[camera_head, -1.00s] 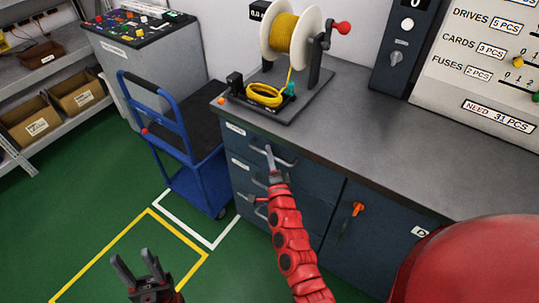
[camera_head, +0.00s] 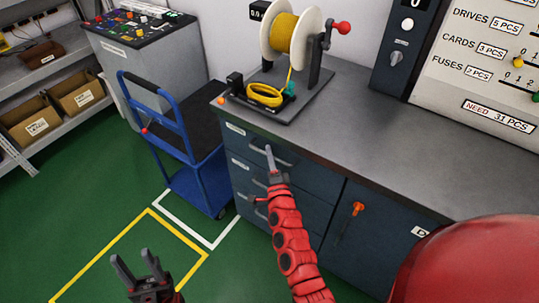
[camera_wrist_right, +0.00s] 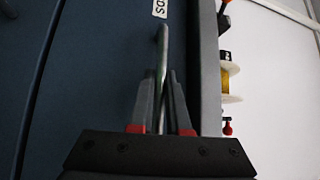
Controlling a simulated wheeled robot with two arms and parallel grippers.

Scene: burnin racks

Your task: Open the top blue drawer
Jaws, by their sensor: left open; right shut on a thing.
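The top blue drawer (camera_head: 311,174) is at the upper left of the dark blue cabinet under the grey worktop. It looks closed, its front roughly flush with the cabinet. Its bar handle (camera_head: 285,162) is partly hidden by my right gripper (camera_head: 269,158). In the right wrist view the handle (camera_wrist_right: 163,50) runs between the two fingers of that gripper (camera_wrist_right: 162,90), which is shut on it. My left gripper (camera_head: 137,267) is open and empty above the green floor at the lower left.
The worktop (camera_head: 385,140) carries a yellow wire spool (camera_head: 285,35) with a red crank. A blue cart (camera_head: 200,180) stands left of the cabinet. Open floor lies at left.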

